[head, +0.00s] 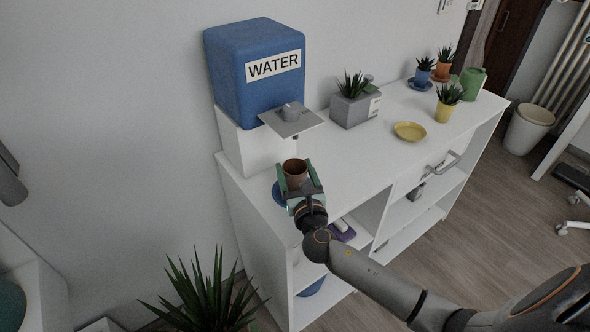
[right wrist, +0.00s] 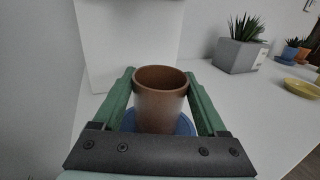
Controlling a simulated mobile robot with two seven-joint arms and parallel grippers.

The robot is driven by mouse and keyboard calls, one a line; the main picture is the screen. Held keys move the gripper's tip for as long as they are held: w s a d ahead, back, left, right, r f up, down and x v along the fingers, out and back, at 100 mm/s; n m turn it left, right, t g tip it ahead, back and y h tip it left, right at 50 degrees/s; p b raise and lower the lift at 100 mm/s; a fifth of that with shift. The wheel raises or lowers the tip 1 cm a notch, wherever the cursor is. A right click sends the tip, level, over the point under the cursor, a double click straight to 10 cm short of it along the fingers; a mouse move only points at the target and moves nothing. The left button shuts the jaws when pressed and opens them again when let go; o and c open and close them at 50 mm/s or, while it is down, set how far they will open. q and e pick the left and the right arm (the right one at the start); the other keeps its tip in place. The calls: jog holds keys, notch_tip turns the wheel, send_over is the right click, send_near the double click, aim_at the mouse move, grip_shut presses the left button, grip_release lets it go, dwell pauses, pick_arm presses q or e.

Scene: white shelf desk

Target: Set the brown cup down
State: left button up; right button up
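The brown cup (head: 295,172) is upright between the green fingers of my right gripper (head: 297,182), at the near left end of the white shelf desk (head: 365,160). In the right wrist view the cup (right wrist: 160,100) fills the space between the fingers (right wrist: 160,85), with both fingers against its sides. A blue saucer (head: 279,194) is under the cup; it also shows in the right wrist view (right wrist: 185,126). Cup and gripper partly hide it. I cannot tell whether the cup's base touches it. My left gripper is not in view.
A grey planter (head: 355,108), yellow saucer (head: 409,131), small potted plants and a green can (head: 472,84) stand farther right. The desk's middle is clear.

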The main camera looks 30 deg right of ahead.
jog(key=o, duration=0.3)
jog(key=shift+o, duration=0.2)
jog(key=shift+r, duration=0.25)
jog(key=shift+s+a+f, duration=0.15)
jog(key=shift+s, duration=0.2)
jog(key=v, duration=1.1)
jog(key=shift+s, duration=0.15)
